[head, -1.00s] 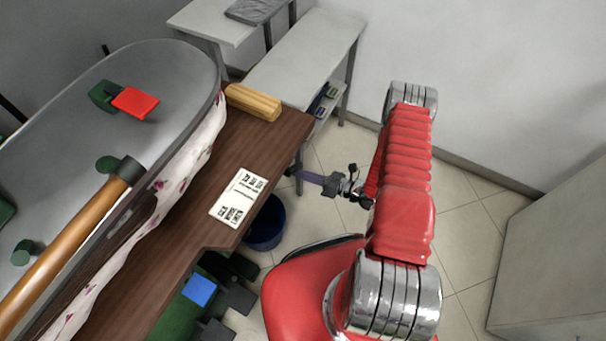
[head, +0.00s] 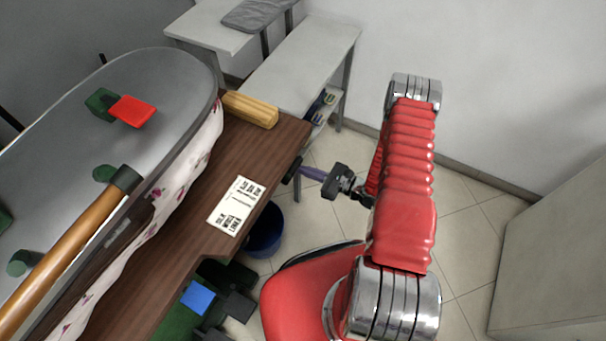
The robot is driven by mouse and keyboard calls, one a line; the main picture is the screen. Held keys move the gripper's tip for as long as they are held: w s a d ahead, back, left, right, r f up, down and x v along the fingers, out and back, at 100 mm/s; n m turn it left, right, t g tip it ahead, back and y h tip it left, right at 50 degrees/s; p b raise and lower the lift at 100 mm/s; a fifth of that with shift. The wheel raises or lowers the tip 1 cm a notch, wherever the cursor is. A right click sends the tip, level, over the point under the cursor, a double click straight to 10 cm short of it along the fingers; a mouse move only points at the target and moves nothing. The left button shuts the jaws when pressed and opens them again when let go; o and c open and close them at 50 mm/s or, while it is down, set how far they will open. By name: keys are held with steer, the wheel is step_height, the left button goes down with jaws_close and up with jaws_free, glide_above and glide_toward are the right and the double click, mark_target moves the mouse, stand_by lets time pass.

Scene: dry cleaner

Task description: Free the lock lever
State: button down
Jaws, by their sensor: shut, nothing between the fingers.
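My gripper (head: 309,172) is beyond the right end of the brown wooden board, low beside it. On the grey press top are a red tab (head: 131,111) on a green mount (head: 102,101) and a thick wooden handle (head: 70,244) with a dark collar. No part is clearly marked as the lock lever.
The brown board (head: 262,155) carries a printed card (head: 237,206) and a yellow wooden block (head: 250,109). A blue bin (head: 264,232) stands below it. A blue pedal (head: 198,297) is at the bottom. A white bench (head: 305,62) stands behind.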

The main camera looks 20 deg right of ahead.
mark_target(302, 159)
steer(key=r+n, duration=0.1)
steer(key=n, duration=0.1)
steer(key=r+n, duration=0.2)
steer(key=shift+w+d+t+h, duration=0.15)
steer(key=shift+w+t+h, duration=0.05)
steer(key=shift+t+h, duration=0.1)
steer(key=r+n, duration=0.2)
steer(key=shift+s+a+r+n+t, duration=0.2)
steer(key=shift+s+r+n+t, duration=0.1)
steer(key=shift+r+n, duration=0.1)
stand_by(0.4)
steer(key=shift+w+d+f, duration=0.3)
steer(key=shift+w+f, duration=0.3)
steer(key=shift+f, duration=0.15)
steer(key=shift+w+d+f, duration=0.25)
steer(key=shift+w+f, duration=0.3)
steer(key=shift+f, duration=0.2)
steer(key=shift+s+d, duration=0.1)
steer(key=shift+d, duration=0.25)
steer(key=v, duration=0.9)
steer(key=shift+s, duration=0.25)
